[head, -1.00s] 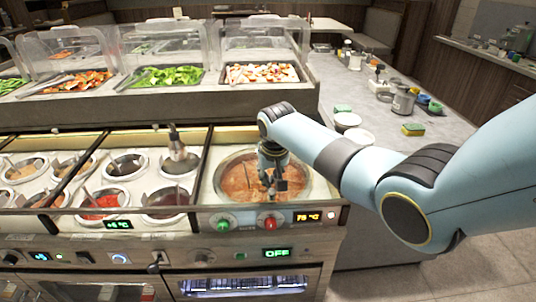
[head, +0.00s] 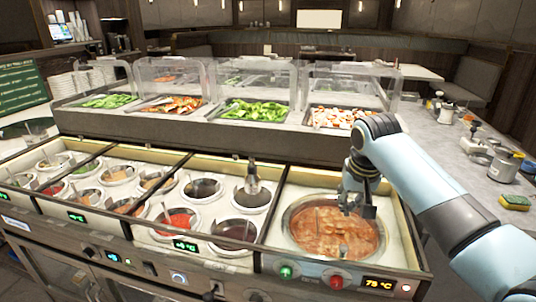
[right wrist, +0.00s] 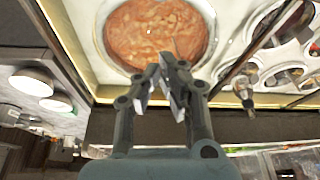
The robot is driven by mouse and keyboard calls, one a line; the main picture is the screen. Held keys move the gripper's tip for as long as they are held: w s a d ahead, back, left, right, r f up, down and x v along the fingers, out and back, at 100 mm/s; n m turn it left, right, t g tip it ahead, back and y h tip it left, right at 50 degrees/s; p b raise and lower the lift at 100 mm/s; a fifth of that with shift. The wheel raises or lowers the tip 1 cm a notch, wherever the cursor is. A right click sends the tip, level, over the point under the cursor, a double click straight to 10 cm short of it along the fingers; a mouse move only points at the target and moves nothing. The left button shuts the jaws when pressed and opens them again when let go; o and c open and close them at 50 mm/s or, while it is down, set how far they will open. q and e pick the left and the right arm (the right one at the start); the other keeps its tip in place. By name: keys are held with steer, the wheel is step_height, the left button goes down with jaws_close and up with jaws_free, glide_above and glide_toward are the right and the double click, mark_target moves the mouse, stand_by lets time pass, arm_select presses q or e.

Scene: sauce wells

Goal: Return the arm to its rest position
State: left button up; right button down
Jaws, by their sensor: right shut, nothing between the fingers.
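My right arm reaches in from the right in the head view. Its gripper (head: 358,205) hangs over the large round pot of orange-brown sauce (head: 335,232) and covers part of its far rim. In the right wrist view the gripper (right wrist: 172,85) has its fingertips together with nothing between them, and the sauce pot (right wrist: 155,35) lies beyond them. My left gripper does not show in either view.
Several sauce wells (head: 203,188) with ladles lie left of the pot. A dispenser nozzle (head: 252,180) stands above one well. Behind is a raised counter (head: 200,138) with food trays under clear guards. A side counter at right holds a sponge (head: 515,202).

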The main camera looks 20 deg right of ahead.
steer(key=s+a+r+n, duration=0.2)
steer(key=s+a+n, duration=0.15)
steer(key=s, duration=1.15)
steer(key=s+a+r+n, duration=0.15)
steer(key=s+a, duration=0.25)
steer(key=s, duration=1.1)
step_height(320, 180, down, 37)
steer(key=s+d+g+b, duration=0.1)
steer(key=s+d+b, duration=0.15)
steer(key=b, duration=0.75)
arm_select(q)
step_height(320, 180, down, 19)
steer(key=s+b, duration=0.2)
steer(key=b, duration=0.6)
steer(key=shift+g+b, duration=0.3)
steer(key=shift+b, duration=0.1)
arm_select(e)
steer(key=s+f, duration=0.9)
steer(key=f, duration=0.3)
steer(key=s+d+f+g, duration=0.1)
steer(key=s+f, duration=0.8)
steer(key=f, duration=0.3)
steer(key=shift+s+f+g+y, duration=0.15)
steer(key=shift+f+g+y, duration=0.05)
steer(key=shift+g+y, duration=0.1)
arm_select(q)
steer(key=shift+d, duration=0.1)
